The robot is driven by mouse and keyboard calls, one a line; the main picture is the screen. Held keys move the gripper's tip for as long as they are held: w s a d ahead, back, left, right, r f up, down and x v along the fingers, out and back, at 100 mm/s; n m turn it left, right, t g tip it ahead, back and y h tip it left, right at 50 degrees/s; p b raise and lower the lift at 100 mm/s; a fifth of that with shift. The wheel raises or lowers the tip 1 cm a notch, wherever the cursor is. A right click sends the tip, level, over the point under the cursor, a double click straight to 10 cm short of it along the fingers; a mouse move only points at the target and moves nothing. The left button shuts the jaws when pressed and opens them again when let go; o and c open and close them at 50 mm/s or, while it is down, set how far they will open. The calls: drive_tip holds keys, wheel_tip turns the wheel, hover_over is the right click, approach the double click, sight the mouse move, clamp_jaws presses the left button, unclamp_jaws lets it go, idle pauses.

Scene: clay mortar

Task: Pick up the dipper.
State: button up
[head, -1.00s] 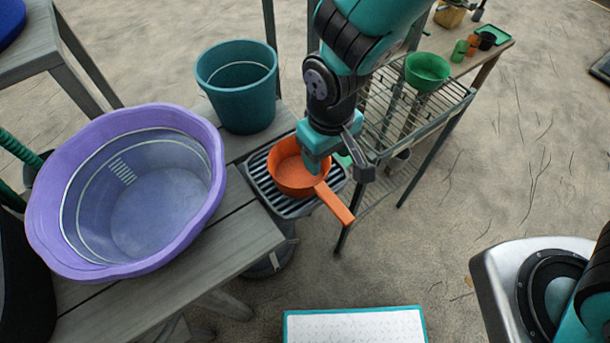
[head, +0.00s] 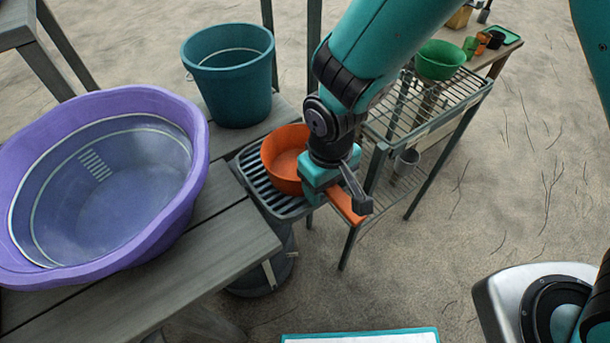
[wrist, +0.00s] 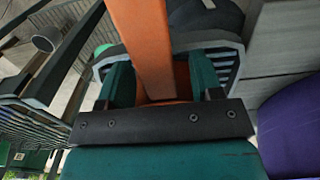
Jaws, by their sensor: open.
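The orange dipper (head: 283,158) sits on a slatted grey stand (head: 258,187) at the end of the wooden bench. Its bowl is to the left and its handle points toward the lower right. My gripper (head: 328,192) is over the handle, close to the bowl, and partly hides it. In the wrist view the dipper's handle (wrist: 143,45) runs between the two teal fingers of my open gripper (wrist: 163,82). I cannot tell whether either finger touches it. Part of the bowl is hidden behind the wrist.
A purple basin (head: 190,185) fills the bench (head: 225,255) at left. A teal bucket (head: 232,85) stands behind the dipper. A wire rack (head: 425,118) with a green bowl (head: 440,60) is close at right.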

wheel_tip(320, 180, down, 2)
drive_tip(key=shift+f+b, duration=0.15)
drive_tip(key=shift+b, duration=0.3)
clamp_jaws()
drive_tip(key=shift+r, duration=0.2)
